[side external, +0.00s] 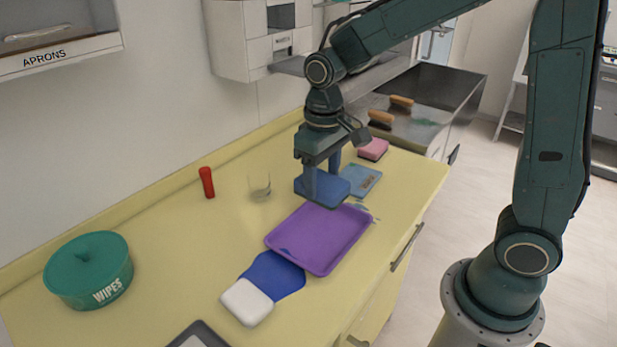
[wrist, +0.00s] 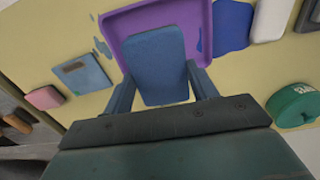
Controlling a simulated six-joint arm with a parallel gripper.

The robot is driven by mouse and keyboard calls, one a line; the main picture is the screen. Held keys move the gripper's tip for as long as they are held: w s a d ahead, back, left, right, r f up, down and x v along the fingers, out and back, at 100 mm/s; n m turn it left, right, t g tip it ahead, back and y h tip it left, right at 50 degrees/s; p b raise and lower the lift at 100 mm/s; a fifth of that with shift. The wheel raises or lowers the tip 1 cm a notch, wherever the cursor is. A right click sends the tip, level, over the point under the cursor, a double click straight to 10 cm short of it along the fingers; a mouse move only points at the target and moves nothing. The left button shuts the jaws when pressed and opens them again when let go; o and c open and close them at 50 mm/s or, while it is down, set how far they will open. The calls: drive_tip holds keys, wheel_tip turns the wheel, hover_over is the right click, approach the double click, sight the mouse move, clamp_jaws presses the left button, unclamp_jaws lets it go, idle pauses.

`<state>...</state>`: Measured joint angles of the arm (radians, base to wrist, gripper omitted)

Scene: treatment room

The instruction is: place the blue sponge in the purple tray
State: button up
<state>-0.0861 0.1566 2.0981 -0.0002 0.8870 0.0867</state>
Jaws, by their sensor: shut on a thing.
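The blue sponge (side external: 322,188) is a flat block held between the fingers of my gripper (side external: 322,180). In the wrist view the blue sponge (wrist: 157,62) shows between the two fingers of my gripper (wrist: 158,85), and both fingers touch its sides. The purple tray (side external: 318,238) lies on the yellow counter. In the side view the sponge is at the tray's far edge, and I cannot tell its exact height. In the wrist view the sponge covers part of the purple tray (wrist: 124,23). No object shows inside the tray's visible part.
A blue cloth (side external: 275,277) and a white block (side external: 246,302) lie near the tray's front left. A light-blue board (side external: 361,180) and a pink sponge (side external: 373,149) lie behind it.

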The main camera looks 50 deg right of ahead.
drive_tip(key=shift+f, duration=5.45)
drive_tip(key=shift+f, duration=0.1)
drive_tip(key=o, duration=0.9)
wheel_tip(320, 180, up, 12)
drive_tip(key=shift+r, duration=0.15)
